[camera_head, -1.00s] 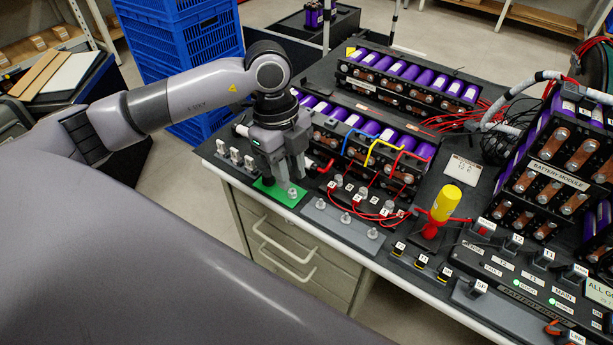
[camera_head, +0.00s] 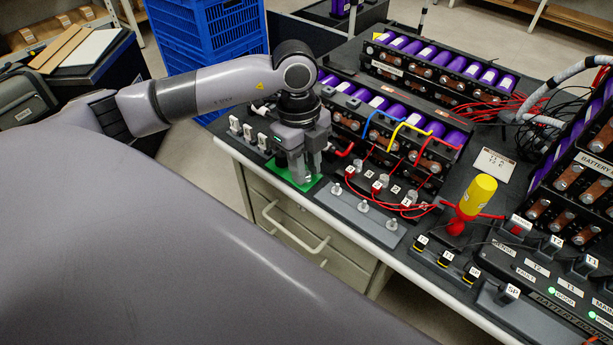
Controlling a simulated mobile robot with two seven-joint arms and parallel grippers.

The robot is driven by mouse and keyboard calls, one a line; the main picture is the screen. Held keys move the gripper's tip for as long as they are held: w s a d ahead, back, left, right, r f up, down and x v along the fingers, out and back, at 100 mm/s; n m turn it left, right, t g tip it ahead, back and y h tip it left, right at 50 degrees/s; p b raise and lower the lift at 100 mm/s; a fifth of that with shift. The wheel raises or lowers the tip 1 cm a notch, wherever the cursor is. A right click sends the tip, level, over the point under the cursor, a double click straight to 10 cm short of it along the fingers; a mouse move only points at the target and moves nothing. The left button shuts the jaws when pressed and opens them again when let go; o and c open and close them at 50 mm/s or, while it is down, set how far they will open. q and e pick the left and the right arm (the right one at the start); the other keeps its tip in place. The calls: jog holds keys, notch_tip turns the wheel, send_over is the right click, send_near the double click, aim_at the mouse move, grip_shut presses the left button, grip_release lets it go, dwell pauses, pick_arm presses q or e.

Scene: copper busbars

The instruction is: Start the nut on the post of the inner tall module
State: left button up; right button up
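My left gripper (camera_head: 306,172) points down over the green mat (camera_head: 284,175) at the bench's front left corner. Its fingertips are low, at the mat's right part. A small bright metal piece, perhaps the nut, shows at the fingertips, but I cannot tell whether they grip it. A tall battery module (camera_head: 599,139) with purple cells and copper bars stands at the right edge, partly cut off. I cannot make out its inner post. My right gripper is not in view.
Low battery modules (camera_head: 430,75) stand at the back. A grey strip with metal posts (camera_head: 363,207) lies right of the mat. A yellow-handled tool (camera_head: 477,197) stands right of it. Red wires cross the bench. A blue crate (camera_head: 215,40) stands behind my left arm.

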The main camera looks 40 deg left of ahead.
pick_arm(q)
grip_shut()
notch_tip(320, 180, up, 5)
jog(key=p, duration=0.4)
dwell(0.4)
